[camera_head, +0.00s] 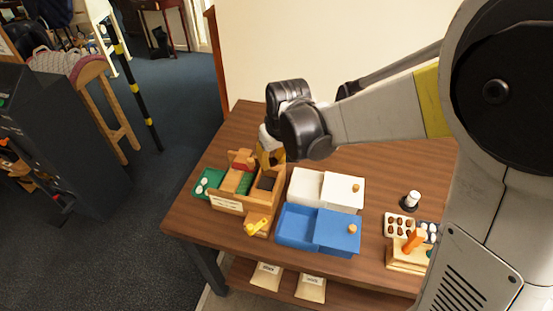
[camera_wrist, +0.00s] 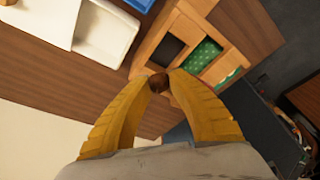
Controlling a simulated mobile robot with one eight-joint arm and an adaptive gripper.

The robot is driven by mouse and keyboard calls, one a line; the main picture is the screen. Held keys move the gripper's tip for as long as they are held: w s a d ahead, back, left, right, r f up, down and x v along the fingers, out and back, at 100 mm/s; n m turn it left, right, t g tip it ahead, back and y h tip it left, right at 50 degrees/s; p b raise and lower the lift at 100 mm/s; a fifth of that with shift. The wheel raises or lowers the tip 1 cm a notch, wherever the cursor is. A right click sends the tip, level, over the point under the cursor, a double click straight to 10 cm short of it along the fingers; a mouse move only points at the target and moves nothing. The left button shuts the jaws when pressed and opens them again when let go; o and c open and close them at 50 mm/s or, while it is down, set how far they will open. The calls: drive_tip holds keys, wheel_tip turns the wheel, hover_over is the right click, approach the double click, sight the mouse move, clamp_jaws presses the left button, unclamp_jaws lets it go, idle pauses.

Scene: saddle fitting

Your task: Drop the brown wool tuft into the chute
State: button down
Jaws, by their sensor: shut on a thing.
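My gripper (camera_wrist: 158,80) shows in the wrist view with its yellow fingers closed on the brown wool tuft (camera_wrist: 158,83), a small dark brown ball between the tips. In the head view my gripper (camera_head: 270,155) hangs over the back right part of the wooden box (camera_head: 228,205). The tuft cannot be made out there. The box also shows in the wrist view (camera_wrist: 150,42), beyond the fingertips. It has a dark square opening (camera_wrist: 167,47), which may be the chute, and green-lined compartments (camera_wrist: 201,55). The tuft appears above the box, near the dark opening; its exact height is unclear.
A white bin (camera_head: 305,186) and a blue bin (camera_head: 296,226), each with a partly covering lid, stand right of the box. A yellow handle (camera_head: 258,227) sticks out at its front. A tray of small balls (camera_head: 399,226) lies farther right. The table's back is clear.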

sight(273, 168)
wheel_tip(273, 168, down, 4)
drive_tip(key=b, duration=0.2)
drive_tip(key=shift+f+b, duration=0.15)
drive_tip(key=shift+b, duration=0.15)
drive_tip(key=c, duration=1.2)
unclamp_jaws()
drive_tip(key=v, duration=1.2)
